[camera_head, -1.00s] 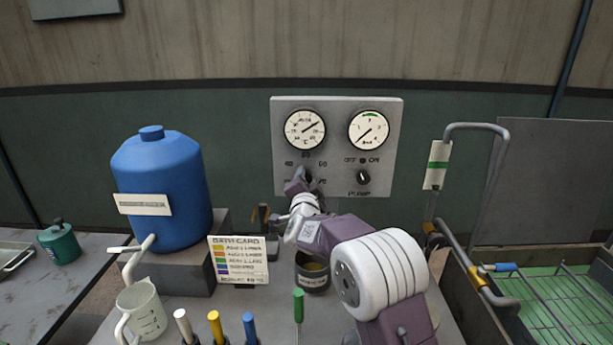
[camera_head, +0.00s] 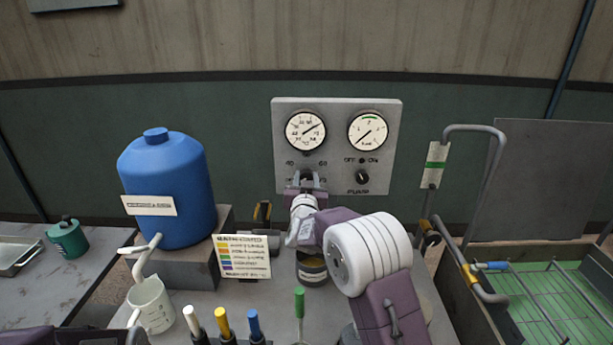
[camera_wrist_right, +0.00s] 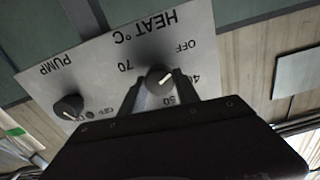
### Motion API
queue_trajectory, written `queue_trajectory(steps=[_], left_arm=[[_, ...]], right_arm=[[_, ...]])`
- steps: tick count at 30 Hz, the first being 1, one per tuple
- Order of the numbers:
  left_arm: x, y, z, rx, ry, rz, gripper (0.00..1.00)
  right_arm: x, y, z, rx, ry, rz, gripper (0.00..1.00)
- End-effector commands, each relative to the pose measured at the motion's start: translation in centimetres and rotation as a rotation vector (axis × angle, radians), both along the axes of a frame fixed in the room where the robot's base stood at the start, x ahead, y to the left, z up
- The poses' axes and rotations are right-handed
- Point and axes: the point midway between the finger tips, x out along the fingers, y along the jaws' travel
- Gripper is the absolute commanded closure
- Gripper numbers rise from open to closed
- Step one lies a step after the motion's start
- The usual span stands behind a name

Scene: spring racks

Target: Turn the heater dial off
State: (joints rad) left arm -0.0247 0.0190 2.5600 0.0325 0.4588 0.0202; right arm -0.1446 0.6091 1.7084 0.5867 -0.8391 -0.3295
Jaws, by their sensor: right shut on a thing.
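The heater dial (camera_wrist_right: 158,80) is a dark round knob with a white mark, under the HEAT °C label in the right wrist view. My right gripper (camera_wrist_right: 160,92) has its two fingers on either side of the knob, shut on it. The white mark slants toward the side with 40 and OFF. In the head view the right gripper (camera_head: 306,182) is at the lower left of the grey panel (camera_head: 337,146) and hides most of the dial. Only a dark piece of my left arm shows at the bottom left; its gripper is not seen.
The pump knob (camera_head: 362,177) is right of the heater dial. Two round gauges (camera_head: 305,131) are above. A blue tank (camera_head: 166,195), a colour card (camera_head: 243,256), a dark pot (camera_head: 312,270) and several coloured handles stand below. A rack with green base (camera_head: 570,300) is at right.

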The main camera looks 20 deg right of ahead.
Motion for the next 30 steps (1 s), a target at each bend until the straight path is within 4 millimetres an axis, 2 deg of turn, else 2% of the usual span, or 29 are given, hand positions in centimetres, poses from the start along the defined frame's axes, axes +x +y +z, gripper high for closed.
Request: queue_trajectory(steps=[9, 24, 25, 27, 30], left_arm=[[0.0, 0.0, 0.59, 0.0, 0.0, 0.0, 0.64], [0.0, 0.0, 0.61, 0.0, 0.0, 0.0, 0.64], [0.0, 0.0, 0.61, 0.0, 0.0, 0.0, 0.64], [0.0, 0.0, 0.61, 0.0, 0.0, 0.0, 0.64], [0.0, 0.0, 0.61, 0.0, 0.0, 0.0, 0.64]], right_arm=[[-0.02, 0.05, -0.23, -0.087, 0.03, 0.0, 1.0], [-0.01, 0.06, -0.34, -0.1, 0.036, 0.002, 1.0], [-0.02, 0.05, -0.34, -0.1, 0.036, 0.002, 0.54], [-0.02, 0.04, -0.31, -0.1, 0.035, 0.0, 0.41], [-0.01, 0.04, -0.23, -0.1, 0.033, 0.0, 0.41]])
